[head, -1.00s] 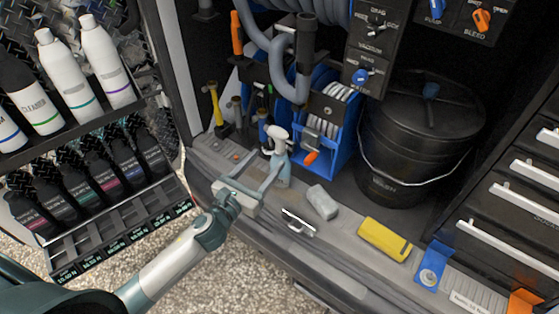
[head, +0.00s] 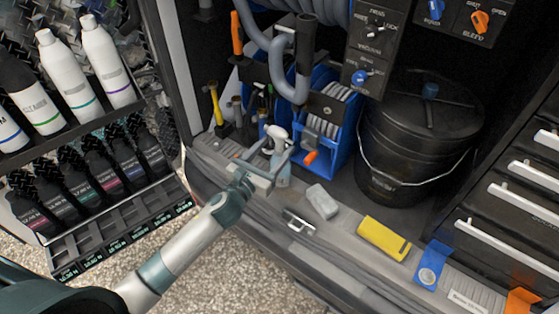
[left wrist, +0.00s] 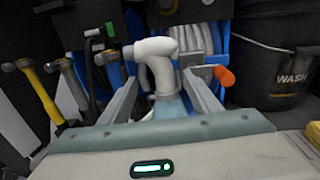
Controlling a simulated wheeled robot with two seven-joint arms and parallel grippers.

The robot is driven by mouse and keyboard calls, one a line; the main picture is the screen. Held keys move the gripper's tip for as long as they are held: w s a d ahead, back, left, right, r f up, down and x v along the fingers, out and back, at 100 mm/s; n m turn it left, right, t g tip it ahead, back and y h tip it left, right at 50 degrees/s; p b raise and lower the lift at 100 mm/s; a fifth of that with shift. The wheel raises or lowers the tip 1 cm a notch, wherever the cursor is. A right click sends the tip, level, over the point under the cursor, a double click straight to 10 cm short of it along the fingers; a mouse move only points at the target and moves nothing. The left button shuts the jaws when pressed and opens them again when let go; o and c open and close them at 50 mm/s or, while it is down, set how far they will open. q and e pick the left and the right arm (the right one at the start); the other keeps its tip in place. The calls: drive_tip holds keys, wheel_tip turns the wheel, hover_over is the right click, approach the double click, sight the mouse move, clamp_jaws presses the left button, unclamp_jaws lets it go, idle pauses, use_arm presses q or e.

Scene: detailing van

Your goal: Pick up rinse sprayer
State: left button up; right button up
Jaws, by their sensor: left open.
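The rinse sprayer (head: 279,150) is a bottle with a white trigger head and a pale blue-grey body. It stands upright on the van's floor ledge, in front of the blue hose reel. My left gripper (head: 273,154) is open, with its fingers reaching to either side of the sprayer. In the left wrist view, the sprayer (left wrist: 160,72) stands between the two fingers (left wrist: 162,98), with a gap visible on each side. Its lower body is hidden behind the gripper's palm. My right gripper is not in view.
The blue hose reel (head: 327,122) stands close behind the sprayer, and hammers (head: 217,108) stand to its left. A grey block (head: 322,201) and a yellow sponge (head: 383,239) lie to the right on the ledge. A black wash bucket (head: 415,140) stands behind them. A bottle rack (head: 90,134) is at left.

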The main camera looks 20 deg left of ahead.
use_arm(q)
drive_tip(key=shift+x, duration=0.95)
drive_tip(key=c, duration=1)
